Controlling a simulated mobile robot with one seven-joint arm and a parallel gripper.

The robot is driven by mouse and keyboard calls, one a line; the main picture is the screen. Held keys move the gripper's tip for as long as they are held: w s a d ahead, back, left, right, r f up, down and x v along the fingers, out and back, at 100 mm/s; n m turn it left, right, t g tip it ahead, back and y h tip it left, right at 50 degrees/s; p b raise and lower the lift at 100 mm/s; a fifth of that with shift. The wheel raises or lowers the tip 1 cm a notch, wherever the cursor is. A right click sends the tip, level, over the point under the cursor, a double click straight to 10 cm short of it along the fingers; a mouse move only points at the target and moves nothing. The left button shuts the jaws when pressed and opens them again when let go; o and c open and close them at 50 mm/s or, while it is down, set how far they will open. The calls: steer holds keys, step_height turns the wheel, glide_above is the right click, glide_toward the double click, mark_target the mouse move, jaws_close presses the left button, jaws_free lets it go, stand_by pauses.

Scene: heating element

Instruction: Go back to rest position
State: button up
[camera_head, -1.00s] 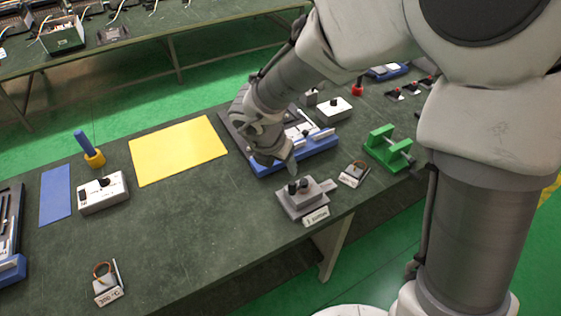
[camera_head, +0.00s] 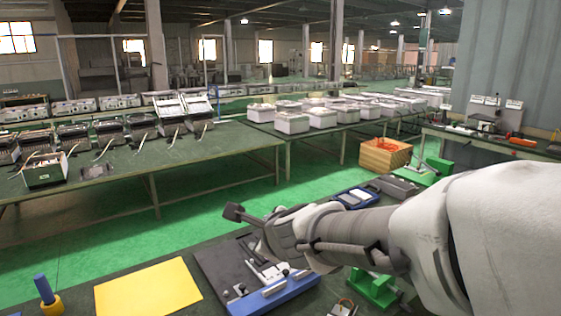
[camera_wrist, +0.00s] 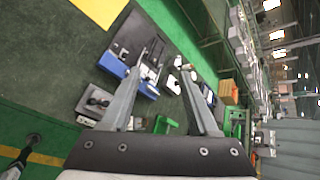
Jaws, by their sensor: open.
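My gripper (camera_head: 236,212) is raised above the near green-topped workbench in the head view, pointing left. In the wrist view my gripper (camera_wrist: 158,85) shows two grey fingers spread apart with nothing between them. Below it lies a dark board with a blue-edged fixture (camera_head: 272,294), partly hidden by my arm. The same fixture shows in the wrist view (camera_wrist: 148,88), beyond the fingers.
A yellow mat (camera_head: 148,287) and a blue peg in a yellow base (camera_head: 46,294) lie at the left of the bench. A green clamp (camera_head: 372,288) is under my forearm. Other benches with equipment stand behind, across a green floor. The air around the gripper looks clear.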

steer(key=s+d+f+n+g+h, duration=0.1)
steer(key=s+d+n+g+h, duration=0.1)
steer(key=s+d+n, duration=0.6)
steer(key=s+d+f+n+g+h+b, duration=0.1)
steer(key=s+d+f+n+g, duration=0.1)
steer(key=s+d+n, duration=0.7)
steer(key=s+n+g, duration=0.1)
steer(key=s+n, duration=0.3)
steer(key=shift+s+d+f+n+h, duration=0.25)
steer(key=shift+d+n+h, duration=0.05)
steer(key=shift+n+h, duration=0.1)
